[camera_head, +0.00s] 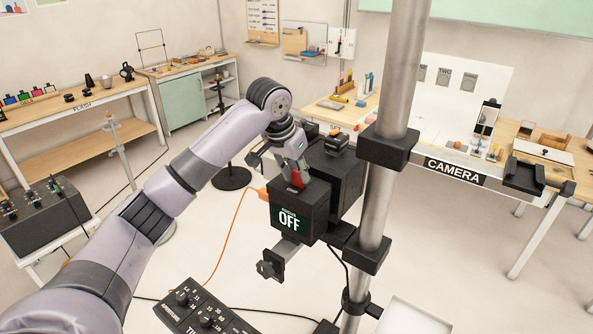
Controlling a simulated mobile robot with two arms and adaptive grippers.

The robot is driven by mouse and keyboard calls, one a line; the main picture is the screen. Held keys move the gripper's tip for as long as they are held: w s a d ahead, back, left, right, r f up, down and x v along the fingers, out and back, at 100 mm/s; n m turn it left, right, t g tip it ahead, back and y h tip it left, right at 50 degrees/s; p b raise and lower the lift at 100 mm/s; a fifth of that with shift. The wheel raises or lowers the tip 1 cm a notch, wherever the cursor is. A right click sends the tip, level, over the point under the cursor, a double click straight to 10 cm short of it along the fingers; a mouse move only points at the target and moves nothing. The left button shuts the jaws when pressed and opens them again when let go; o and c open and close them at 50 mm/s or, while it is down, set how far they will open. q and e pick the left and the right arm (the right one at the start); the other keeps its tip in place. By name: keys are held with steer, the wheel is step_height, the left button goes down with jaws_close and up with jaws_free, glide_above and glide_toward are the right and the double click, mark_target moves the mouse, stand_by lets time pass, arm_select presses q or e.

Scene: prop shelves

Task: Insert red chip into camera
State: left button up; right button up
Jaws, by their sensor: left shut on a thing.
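The camera (341,179) is a black boxy body fixed to a grey vertical pole in the middle of the head view. Its green screen (289,220) reads "OFF". My left arm reaches in from the left, and my left gripper (294,172) points down at the top of the camera's near block. The gripper is shut on the red chip (297,179), which sits at the block's top face. I cannot tell whether the chip is in a slot or just above it. My right gripper is not in view.
The grey pole (386,150) with black clamps stands right beside the camera. An orange cable (228,240) runs from the camera to the floor. A black timer box (200,308) with knobs is at the bottom. Benches labelled FLASH (82,107) and CAMERA (455,172) stand farther back.

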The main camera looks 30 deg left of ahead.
mark_target(297, 187)
arm_select(q)
steer(key=shift+f, duration=0.55)
stand_by(1.4)
steer(key=o, duration=0.9)
steer(key=o, duration=0.7)
steer(key=shift+c, duration=0.2)
step_height(297, 187, up, 8)
steer(key=shift+f, duration=0.25)
stand_by(3.6)
